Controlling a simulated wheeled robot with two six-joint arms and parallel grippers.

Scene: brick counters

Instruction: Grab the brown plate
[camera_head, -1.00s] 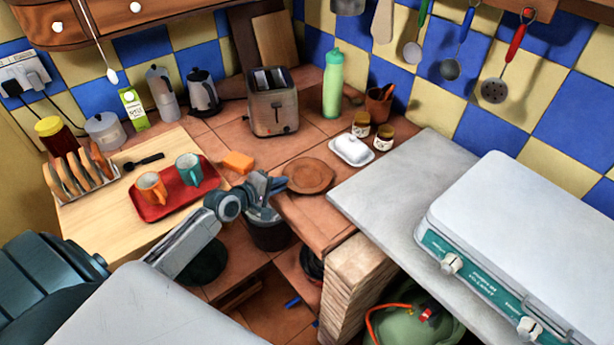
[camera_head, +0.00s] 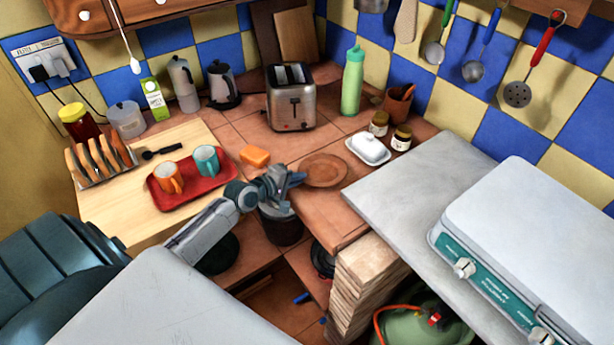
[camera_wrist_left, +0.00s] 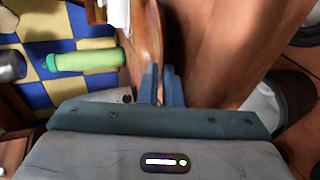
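The brown plate (camera_head: 324,170) is round and lies flat on the tiled counter in the head view, right of the orange sponge. My left gripper (camera_head: 296,178) is at its left edge, near the counter's front. In the left wrist view the two blue-grey fingers (camera_wrist_left: 161,84) stand apart with a narrow gap, and a brown edge, seemingly the plate (camera_wrist_left: 149,30), runs down to them. They look open; whether they touch the rim I cannot tell. My right gripper is in neither view.
An orange sponge (camera_head: 255,155) and a red tray (camera_head: 212,187) with two mugs are left of the plate. A toaster (camera_head: 291,100) stands behind. A white butter dish (camera_head: 368,148) and two jars are to the right. A dark bin (camera_head: 281,226) is below the gripper.

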